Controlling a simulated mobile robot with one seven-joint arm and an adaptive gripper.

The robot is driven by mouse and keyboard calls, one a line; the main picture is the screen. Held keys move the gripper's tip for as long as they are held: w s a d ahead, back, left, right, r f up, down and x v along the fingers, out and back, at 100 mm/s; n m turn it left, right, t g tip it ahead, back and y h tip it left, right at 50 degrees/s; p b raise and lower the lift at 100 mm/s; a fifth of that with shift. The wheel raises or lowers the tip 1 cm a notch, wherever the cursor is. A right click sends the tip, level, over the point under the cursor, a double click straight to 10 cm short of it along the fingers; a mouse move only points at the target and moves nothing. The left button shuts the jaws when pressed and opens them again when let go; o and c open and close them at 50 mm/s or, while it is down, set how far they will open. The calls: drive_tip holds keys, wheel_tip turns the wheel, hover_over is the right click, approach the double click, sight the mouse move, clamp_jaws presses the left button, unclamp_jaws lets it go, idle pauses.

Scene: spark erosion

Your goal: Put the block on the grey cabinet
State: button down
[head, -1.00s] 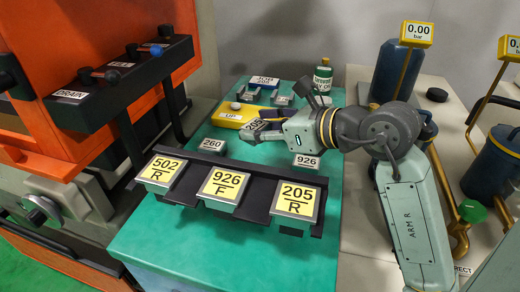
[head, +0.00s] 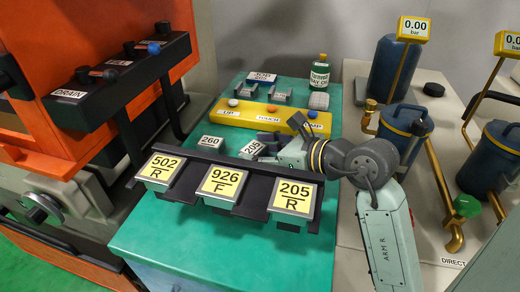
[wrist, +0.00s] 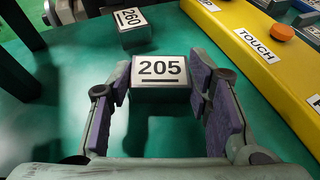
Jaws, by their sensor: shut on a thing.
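The block labelled 205 (head: 252,148) is a small grey block with a white top label, just behind the black rack on the teal bench. In the wrist view the same block (wrist: 160,71) sits between the purple pads of my gripper (wrist: 162,82), one pad against each side. My gripper (head: 262,150) is shut on it and hides part of it in the head view. I cannot tell whether the block is clear of the bench. The light grey cabinet top (head: 442,112) is on the right, beyond my arm.
A block labelled 260 (head: 210,142) stands close to the left. The black rack (head: 258,213) holds several yellow-labelled pieces in front. Blue tanks (head: 402,135) and pipes crowd the grey cabinet.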

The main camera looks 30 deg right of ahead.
drive_tip(key=c, duration=0.8)
unclamp_jaws()
drive_tip(key=shift+c, duration=0.2)
drive_tip(key=shift+r, duration=0.1)
